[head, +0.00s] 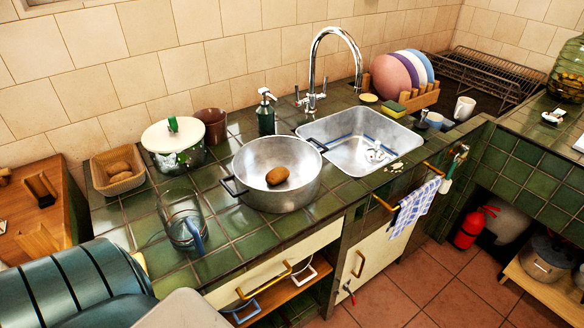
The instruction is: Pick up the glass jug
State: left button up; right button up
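The glass jug (183,222) stands upright on the green tiled counter (235,245), at the left of the head view. It is clear, with a bluish handle on its lower right side. Nothing is holding it. The big metal pot (301,190), with a brown potato (277,175) inside, stands just to its right. Neither of my grippers shows in this view.
Behind the jug are a white-lidded pot (174,148) and a wooden basket (118,171). A dark green ribbed object (75,285) is at the lower left. The sink (360,140) lies right of the big pot. Bare tiles lie in front of the jug.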

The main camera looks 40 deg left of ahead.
aim_at(179, 210)
jog(key=k+l+u, duration=0.1)
jog(key=u, duration=1.85)
